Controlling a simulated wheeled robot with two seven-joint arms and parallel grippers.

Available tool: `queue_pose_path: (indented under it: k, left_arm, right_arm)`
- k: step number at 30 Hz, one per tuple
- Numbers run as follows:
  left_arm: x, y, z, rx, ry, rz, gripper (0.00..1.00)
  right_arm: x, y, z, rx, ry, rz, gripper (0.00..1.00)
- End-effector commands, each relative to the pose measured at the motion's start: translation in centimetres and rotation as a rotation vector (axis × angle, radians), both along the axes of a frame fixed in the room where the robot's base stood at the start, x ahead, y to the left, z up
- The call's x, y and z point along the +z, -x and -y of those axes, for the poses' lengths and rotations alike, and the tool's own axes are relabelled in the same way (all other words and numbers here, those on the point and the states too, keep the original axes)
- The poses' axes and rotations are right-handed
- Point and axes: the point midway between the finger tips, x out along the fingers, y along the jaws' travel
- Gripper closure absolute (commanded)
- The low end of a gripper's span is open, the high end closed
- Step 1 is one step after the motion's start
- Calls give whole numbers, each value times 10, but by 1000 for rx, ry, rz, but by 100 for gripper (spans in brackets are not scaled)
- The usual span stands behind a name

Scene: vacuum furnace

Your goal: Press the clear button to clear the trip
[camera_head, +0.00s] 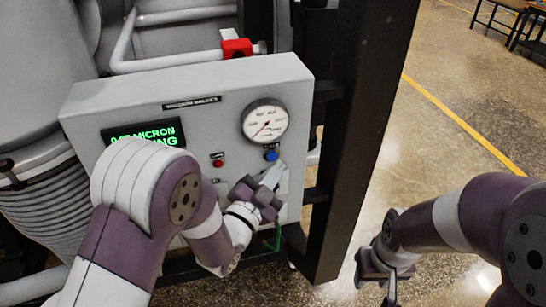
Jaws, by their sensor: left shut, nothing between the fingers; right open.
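The grey control panel (190,85) labelled "VACUUM VALVES" faces me. It has a blue button (271,155) below the gauge and a red button (218,161) to the left. I cannot read a label on either, so I cannot tell which is the clear button. My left gripper (274,170) is shut and empty, its tips just below the blue button; I cannot tell whether they touch it. A green-lit display (145,133) shows "MICRON" and "NG", partly hidden by my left arm. My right gripper (389,292) is open, low at the right, away from the panel.
A round dial gauge (265,121) sits on the panel's upper right. A black frame post (360,130) stands right of the panel. A pipe with a red valve handle (236,48) runs behind. A ribbed hose (40,200) is at the left.

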Motion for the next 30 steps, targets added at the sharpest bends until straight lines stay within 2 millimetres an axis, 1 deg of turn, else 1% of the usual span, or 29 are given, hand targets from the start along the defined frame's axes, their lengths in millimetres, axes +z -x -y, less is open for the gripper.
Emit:
queue_pose_path:
  k: [15,18,30]
  left_arm:
    - [-1,44,15,-2,-1,-1,100]
    - [0,47,15,-1,0,0,100]
    - [0,47,15,0,0,0,100]
  right_arm:
    - [-8,0,0,0,0,0,57]
    - [-8,0,0,0,0,0,57]
    - [-8,0,0,0,0,0,57]
